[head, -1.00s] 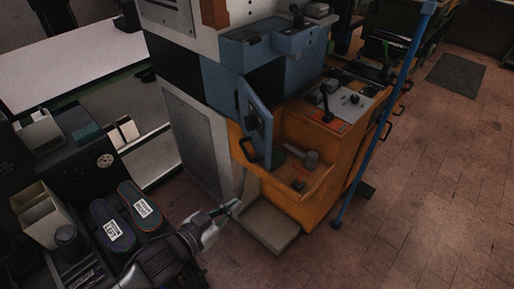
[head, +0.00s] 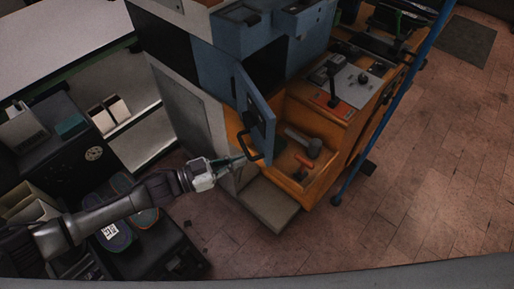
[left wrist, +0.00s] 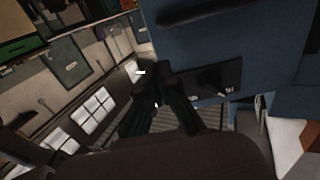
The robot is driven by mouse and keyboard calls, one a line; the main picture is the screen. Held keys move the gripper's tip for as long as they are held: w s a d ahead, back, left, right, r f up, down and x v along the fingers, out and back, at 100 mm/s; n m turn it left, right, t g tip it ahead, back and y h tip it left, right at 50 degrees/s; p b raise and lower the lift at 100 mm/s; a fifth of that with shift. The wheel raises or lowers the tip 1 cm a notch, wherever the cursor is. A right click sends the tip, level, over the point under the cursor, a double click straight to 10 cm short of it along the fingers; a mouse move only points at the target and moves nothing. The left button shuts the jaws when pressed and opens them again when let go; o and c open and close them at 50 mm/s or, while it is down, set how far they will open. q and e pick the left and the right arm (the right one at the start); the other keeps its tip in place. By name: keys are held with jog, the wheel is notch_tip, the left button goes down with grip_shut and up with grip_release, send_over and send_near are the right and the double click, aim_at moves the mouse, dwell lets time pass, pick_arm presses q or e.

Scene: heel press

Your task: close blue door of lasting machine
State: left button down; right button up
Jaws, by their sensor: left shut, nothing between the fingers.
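The lasting machine's blue door (head: 254,105) stands open in the head view, swung out from the blue cabinet, with a dark opening behind it. A black handle (head: 248,146) sits low on the door. My left gripper (head: 240,160) is shut and empty, its tips close to the handle; I cannot tell whether they touch it. In the left wrist view the shut fingers (left wrist: 160,100) show dark in front of a blue panel (left wrist: 215,50), which seems to be the door. My right gripper is not in view.
An orange open tray (head: 322,178) with a hammer (head: 304,141) lies right of the door. A grey step (head: 268,205) is below. A blue pole (head: 378,130) stands at the right. A black cart with shoe soles (head: 108,232) is under my left arm.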

aim_at(266, 150)
pick_arm(q)
jog(key=p+x, duration=0.1)
jog(key=x, duration=0.3)
jog(key=shift+w+d+r, duration=0.1)
jog(key=shift+w+d, duration=0.05)
jog(key=shift+d, duration=0.15)
jog(key=shift+w+d, duration=0.1)
jog(key=shift+d, duration=0.35)
jog(key=shift+w, duration=0.1)
jog(key=shift+d, duration=0.1)
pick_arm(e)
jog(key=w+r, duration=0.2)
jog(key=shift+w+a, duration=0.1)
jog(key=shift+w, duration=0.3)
pick_arm(q)
jog(key=shift+d, duration=0.1)
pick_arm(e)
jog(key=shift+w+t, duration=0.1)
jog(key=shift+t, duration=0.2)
